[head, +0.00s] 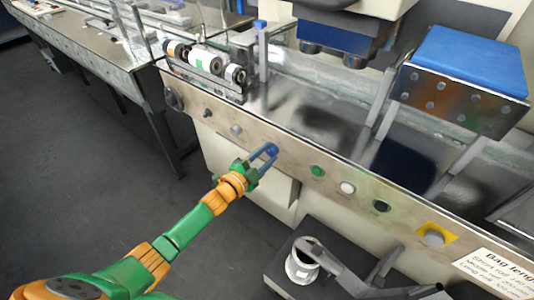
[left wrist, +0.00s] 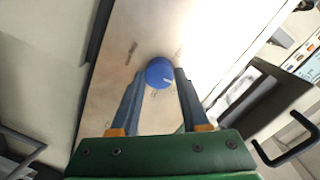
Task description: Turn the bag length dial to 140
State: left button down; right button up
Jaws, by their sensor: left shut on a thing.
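The blue bag length dial (head: 271,150) sits on the front panel of the wrapper (head: 225,118). My left gripper (head: 266,153) reaches it from the front and is shut on it. In the left wrist view the round blue dial (left wrist: 160,73) is between the two fingertips of my left gripper (left wrist: 160,82). A white pointer mark shows on its right side. The scale marks around the dial are too small to read. A sign headed "Bag leng..." (head: 498,272) is cut off at the right edge. My right gripper does not show clearly.
A green button (head: 317,171), a white button (head: 347,187) and a dark switch (head: 381,205) are right of the dial. A yellow-backed button (head: 433,238) is farther right. Film rolls (head: 205,60) stand above the panel. Grey floor is clear at left.

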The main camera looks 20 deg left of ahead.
pick_arm(q)
jog(key=n, duration=0.6)
jog(key=shift+a+h, duration=0.1)
jog(key=shift+h, duration=0.3)
jog(key=n, duration=0.3)
jog(key=shift+w+b, duration=0.1)
jog(key=shift+b, duration=0.2)
jog(key=shift+n+h+b, duration=0.4)
jog(key=shift+n+b, duration=0.05)
jog(key=shift+n, duration=1.35)
jog(key=shift+c, duration=1.9)
grip_release()
jog(key=shift+a, duration=0.1)
